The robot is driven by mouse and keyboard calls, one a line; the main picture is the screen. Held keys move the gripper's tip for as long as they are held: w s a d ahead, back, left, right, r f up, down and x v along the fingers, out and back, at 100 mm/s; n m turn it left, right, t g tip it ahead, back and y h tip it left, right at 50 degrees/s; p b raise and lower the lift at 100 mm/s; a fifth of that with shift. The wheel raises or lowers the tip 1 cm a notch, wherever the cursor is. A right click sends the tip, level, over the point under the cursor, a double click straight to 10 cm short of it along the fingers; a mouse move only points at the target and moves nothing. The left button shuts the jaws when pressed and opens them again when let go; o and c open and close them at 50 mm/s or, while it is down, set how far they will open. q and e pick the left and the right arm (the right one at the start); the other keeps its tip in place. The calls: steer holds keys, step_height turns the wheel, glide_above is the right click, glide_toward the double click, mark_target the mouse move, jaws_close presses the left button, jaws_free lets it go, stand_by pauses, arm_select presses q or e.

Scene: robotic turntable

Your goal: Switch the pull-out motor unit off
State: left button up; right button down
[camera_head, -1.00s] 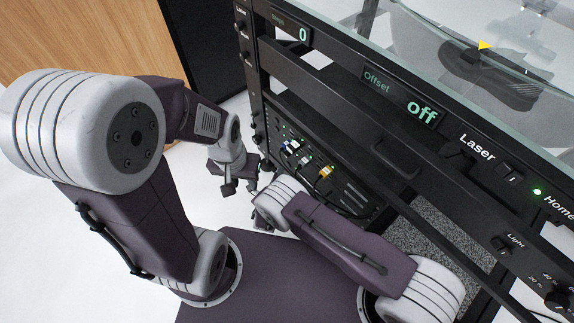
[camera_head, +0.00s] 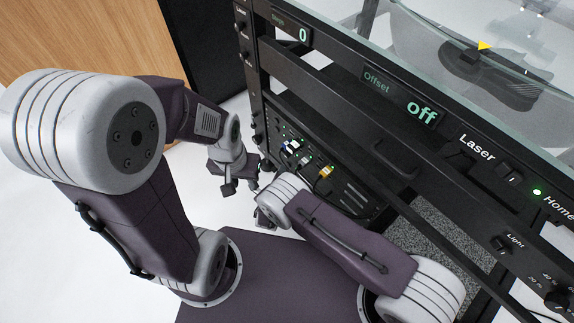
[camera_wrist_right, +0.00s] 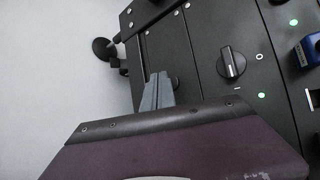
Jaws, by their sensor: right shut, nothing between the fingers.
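The motor unit (camera_head: 350,190) is a dark panel low in the rack, with cables and small green lights. In the right wrist view its face shows a black rotary knob (camera_wrist_right: 232,64). The knob's white line points down, roughly toward a short dash mark; a circle mark lies to the upper right. A green light (camera_wrist_right: 261,95) glows below right of the knob. My right gripper (camera_wrist_right: 158,84) is shut and empty, left of the knob and apart from it in the picture. In the head view its wrist partly hides it. My left gripper (camera_head: 228,187) is left of the panel; its fingers are unclear.
A blue connector (camera_wrist_right: 308,50) sits right of the knob. Black rack bars (camera_head: 330,95) and a slot handle (camera_head: 395,160) are above the unit. The Offset display (camera_head: 400,97) reads "off". White floor is clear left of the rack.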

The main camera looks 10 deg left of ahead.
steer(key=shift+w+d, duration=0.25)
steer(key=shift+w, duration=0.1)
stand_by(0.7)
steer(key=shift+s+a, duration=0.5)
steer(key=shift+s, duration=0.15)
